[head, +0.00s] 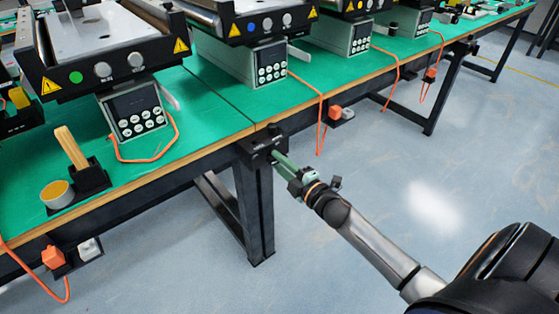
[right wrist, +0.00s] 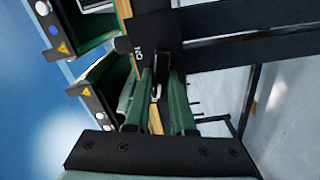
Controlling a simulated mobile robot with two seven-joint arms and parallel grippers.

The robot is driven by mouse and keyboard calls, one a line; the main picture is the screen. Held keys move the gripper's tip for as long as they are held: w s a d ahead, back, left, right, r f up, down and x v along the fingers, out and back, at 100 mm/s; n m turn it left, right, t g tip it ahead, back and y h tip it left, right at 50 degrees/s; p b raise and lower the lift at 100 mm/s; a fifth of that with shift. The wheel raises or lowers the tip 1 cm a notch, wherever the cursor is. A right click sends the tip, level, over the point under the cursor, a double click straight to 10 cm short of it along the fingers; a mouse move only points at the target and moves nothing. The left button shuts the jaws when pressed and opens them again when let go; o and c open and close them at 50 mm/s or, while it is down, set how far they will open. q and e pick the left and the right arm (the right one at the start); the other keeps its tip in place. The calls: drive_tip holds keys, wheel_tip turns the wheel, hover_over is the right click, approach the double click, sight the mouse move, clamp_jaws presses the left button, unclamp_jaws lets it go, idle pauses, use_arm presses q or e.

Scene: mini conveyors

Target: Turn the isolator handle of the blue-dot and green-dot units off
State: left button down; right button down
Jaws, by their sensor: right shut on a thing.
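The green-dot unit (head: 105,72) stands on the bench at the upper left, with its green dot (head: 76,78) facing me. The blue-dot unit (head: 240,45) stands right of it; its blue dot also shows in the right wrist view (right wrist: 53,29). A black isolator box (head: 256,147) with white marks is fixed at the bench's front edge, above a leg. My right gripper (head: 281,160) reaches it from the lower right. The fingers partly hide the handle. My left gripper is not in view.
The green bench (head: 205,125) has a wooden front edge. A wooden-handled tool (head: 70,146) in a black holder and a round cup (head: 57,194) stand at its left. Orange plugs (head: 52,257) and cables hang below the edge. The floor in front is clear.

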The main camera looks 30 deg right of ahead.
drive_tip(key=shift+f+n, duration=0.1)
drive_tip(key=shift+n, duration=1.4)
drive_tip(key=c, duration=0.8)
unclamp_jaws()
drive_tip(key=shift+o, duration=0.2)
drive_tip(key=s, duration=1.2)
drive_tip(key=shift+s+d+p, duration=0.25)
drive_tip(key=shift+d+p, duration=0.2)
